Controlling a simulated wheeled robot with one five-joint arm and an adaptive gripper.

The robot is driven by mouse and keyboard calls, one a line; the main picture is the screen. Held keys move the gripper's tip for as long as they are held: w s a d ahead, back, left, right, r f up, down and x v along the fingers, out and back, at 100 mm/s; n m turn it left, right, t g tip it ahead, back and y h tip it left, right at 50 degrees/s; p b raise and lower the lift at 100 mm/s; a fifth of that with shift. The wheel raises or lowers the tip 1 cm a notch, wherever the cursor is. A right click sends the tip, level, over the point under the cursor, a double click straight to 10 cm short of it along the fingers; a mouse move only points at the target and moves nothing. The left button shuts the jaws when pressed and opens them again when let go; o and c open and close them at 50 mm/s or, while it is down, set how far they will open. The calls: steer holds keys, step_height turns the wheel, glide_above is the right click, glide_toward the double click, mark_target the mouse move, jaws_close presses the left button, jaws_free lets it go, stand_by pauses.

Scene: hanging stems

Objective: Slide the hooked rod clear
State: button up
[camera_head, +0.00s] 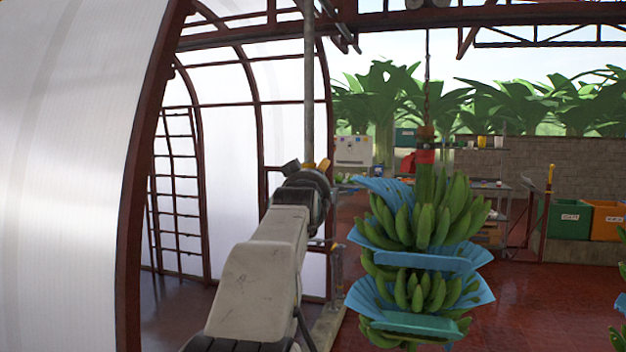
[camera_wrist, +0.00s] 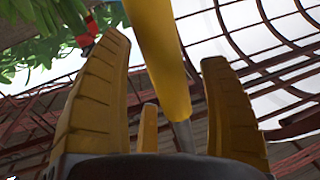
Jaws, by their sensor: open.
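The hooked rod shows in the wrist view as a thick yellow shaft (camera_wrist: 160,55) with a thin grey end (camera_wrist: 184,136). It passes between the fingers of my gripper (camera_wrist: 163,48), which stand open with visible gaps on both sides. Its hook is not in sight there. In the head view a grey upright pole (camera_head: 309,85) rises above my gripper (camera_head: 318,170) to the roof beams; I cannot tell whether it is the same rod. The gripper is small and partly hidden behind my wrist there.
A banana bunch (camera_head: 425,215) with blue sheets hangs from a chain (camera_head: 427,90) close to the right of my arm. A ladder (camera_head: 174,190) and curved frames stand left. Green (camera_head: 568,218) and orange (camera_head: 607,220) crates are at the far right.

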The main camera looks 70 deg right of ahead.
steer(key=shift+d, duration=0.3)
steer(key=shift+c, duration=0.5)
steer(key=c, duration=1.2)
steer(key=shift+w+f, duration=0.1)
